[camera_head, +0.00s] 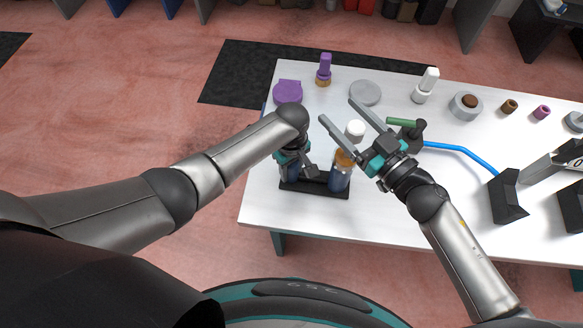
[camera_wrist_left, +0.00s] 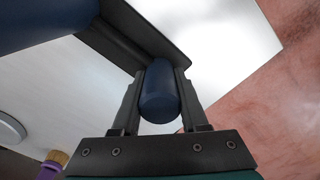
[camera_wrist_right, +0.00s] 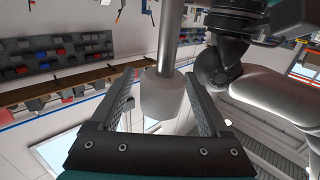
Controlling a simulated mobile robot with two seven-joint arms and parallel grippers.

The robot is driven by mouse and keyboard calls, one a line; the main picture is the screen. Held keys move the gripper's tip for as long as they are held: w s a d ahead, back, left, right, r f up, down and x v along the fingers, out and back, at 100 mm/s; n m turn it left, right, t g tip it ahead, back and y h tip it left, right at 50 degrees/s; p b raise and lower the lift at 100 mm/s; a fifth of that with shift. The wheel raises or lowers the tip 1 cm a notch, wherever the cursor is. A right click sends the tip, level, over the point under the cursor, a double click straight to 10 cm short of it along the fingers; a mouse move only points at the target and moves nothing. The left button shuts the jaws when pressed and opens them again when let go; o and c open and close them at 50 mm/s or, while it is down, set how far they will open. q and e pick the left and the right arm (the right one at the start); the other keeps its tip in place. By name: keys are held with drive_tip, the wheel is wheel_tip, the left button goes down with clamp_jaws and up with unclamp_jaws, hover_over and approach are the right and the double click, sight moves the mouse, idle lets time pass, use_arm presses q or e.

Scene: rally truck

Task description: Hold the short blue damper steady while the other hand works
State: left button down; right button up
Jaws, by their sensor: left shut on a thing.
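The short blue damper (camera_wrist_left: 160,95) stands between the closed fingers of my left gripper (camera_wrist_left: 158,100). In the head view my left gripper (camera_head: 303,168) is at the black stand (camera_head: 315,190), and it hides most of the short damper. A larger blue damper (camera_head: 340,180) with an orange-brown top stands at the stand's right end; a wide blue cylinder also shows in the left wrist view (camera_wrist_left: 45,22). My right gripper (camera_head: 337,110) is open above the table. A white cap (camera_wrist_right: 162,95) on a grey rod shows between its fingers, with gaps on both sides.
The white table (camera_head: 400,215) also holds a purple lidded piece (camera_head: 288,92), a purple-and-brown piece (camera_head: 324,70), a grey disc (camera_head: 365,92), a white bottle-like piece (camera_head: 426,85), a green-handled tool (camera_head: 405,123) and a blue tube (camera_head: 460,150).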

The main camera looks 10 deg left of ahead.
use_arm(q)
drive_tip(key=shift+s+a+f, duration=0.1)
use_arm(e)
drive_tip(key=shift+s+f, duration=0.1)
drive_tip(key=v, duration=1.2)
use_arm(q)
drive_tip(key=shift+c, duration=1.8)
unclamp_jaws()
drive_tip(key=shift+r, duration=0.25)
